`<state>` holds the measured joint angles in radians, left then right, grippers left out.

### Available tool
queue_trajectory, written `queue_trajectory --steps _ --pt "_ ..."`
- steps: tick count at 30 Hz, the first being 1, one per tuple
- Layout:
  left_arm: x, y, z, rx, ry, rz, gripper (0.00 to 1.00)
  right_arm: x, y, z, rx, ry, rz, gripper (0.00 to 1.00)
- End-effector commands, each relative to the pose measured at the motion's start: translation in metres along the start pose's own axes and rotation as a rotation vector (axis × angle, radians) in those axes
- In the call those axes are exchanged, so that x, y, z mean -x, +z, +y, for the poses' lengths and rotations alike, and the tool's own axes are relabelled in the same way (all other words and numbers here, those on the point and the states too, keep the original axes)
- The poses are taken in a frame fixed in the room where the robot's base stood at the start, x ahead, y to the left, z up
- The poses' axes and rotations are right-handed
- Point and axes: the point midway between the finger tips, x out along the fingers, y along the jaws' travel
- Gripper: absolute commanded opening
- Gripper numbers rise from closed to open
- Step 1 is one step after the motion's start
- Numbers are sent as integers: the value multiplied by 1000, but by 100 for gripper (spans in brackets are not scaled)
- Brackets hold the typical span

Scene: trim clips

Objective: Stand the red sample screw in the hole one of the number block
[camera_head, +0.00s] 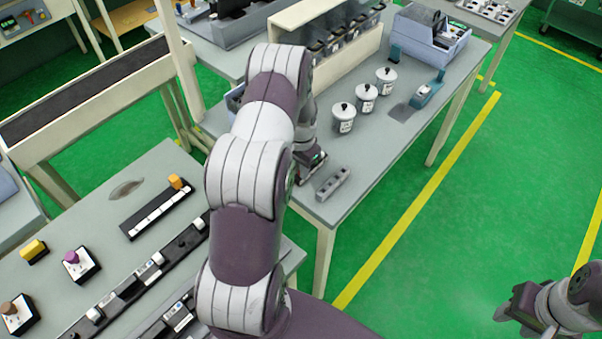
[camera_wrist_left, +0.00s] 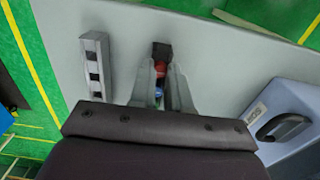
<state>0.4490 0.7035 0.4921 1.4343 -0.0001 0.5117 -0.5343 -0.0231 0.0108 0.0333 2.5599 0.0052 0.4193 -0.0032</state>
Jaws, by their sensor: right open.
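The grey number block (camera_head: 333,183) lies near the front edge of the far table, and its dark square holes show in the left wrist view (camera_wrist_left: 94,62). My left gripper (camera_head: 312,165) is low over the table just behind the block. In the left wrist view its fingers (camera_wrist_left: 162,70) stand either side of a small red part, likely the red sample screw (camera_wrist_left: 160,70). A dark piece lies beyond it and a blue part shows nearer. I cannot tell whether the fingers touch the red part. My right gripper (camera_head: 506,310) is open, away from the tables at the lower right.
Three white lidded jars (camera_head: 366,98) stand behind the block on the same table. A blue-grey case (camera_wrist_left: 290,120) is at the right in the left wrist view. A near table (camera_head: 110,215) carries trays and knobs at the left. Green floor is clear at the right.

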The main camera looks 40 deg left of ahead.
Motion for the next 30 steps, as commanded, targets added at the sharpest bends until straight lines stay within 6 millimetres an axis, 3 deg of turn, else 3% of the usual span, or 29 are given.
queue_trajectory --steps 23,30 --pt "49 0 0 0 -1 1 0 37 -4 0 0 0 0 42" --pt "50 0 0 0 0 0 0 37 -4 0 0 0 0 42"
